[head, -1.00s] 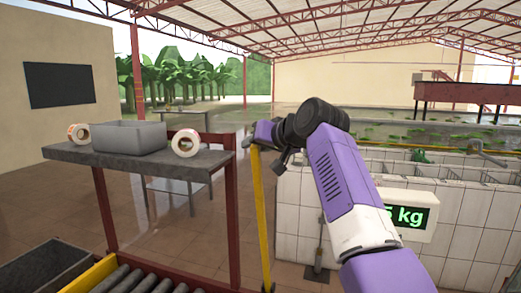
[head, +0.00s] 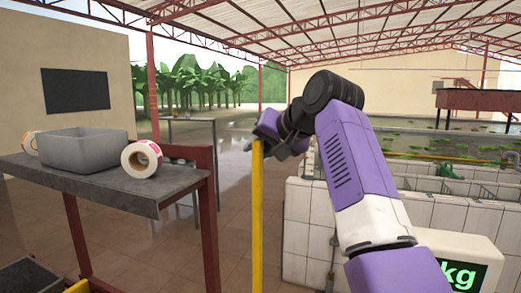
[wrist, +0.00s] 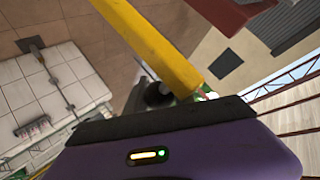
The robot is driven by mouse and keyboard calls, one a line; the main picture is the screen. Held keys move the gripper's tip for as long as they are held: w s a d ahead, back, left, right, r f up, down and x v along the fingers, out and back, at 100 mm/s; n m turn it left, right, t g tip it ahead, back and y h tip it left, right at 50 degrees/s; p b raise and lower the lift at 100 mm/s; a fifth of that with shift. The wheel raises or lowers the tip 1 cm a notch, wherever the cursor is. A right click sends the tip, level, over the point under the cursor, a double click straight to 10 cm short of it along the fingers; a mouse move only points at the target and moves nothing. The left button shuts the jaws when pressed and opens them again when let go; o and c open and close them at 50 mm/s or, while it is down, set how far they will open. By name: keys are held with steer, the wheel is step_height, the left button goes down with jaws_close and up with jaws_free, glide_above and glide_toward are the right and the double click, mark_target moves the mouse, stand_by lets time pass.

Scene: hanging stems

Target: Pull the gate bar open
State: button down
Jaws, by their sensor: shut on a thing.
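The gate bar (head: 257,225) is a yellow bar running from the bottom edge of the head view up to my gripper (head: 262,142). My gripper is shut on the bar's upper end, and the dark wrist and purple arm hide part of the grip. In the wrist view the yellow bar (wrist: 150,42) runs diagonally from the top left down to the dark jaw edge. The bar's far end and its pivot are not clear in either view.
A grey shelf (head: 120,190) with a grey bin (head: 82,151) and label rolls (head: 142,158) stands at the left on a red frame (head: 210,235). White tiled tanks (head: 297,225) and a scale display (head: 460,275) are at the right. Open tiled floor lies beyond the bar.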

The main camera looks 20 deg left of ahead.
step_height(320, 180, down, 2)
steer(key=shift+w+d+f, duration=0.1)
steer(key=shift+d, duration=0.05)
steer(key=c, duration=1.1)
jaws_free()
steer(key=b+v, duration=0.1)
steer(key=v, duration=0.4)
steer(key=b+v, duration=0.1)
steer(key=v, duration=0.2)
steer(key=shift+w+d+r+b, duration=0.2)
steer(key=shift+r+b, duration=0.15)
steer(key=shift+r, duration=0.15)
steer(key=shift+d+r, duration=0.15)
steer(key=shift+w+d+r+p, duration=0.15)
steer(key=shift+d+r+p, duration=2.15)
steer(key=shift+d+r, duration=0.8)
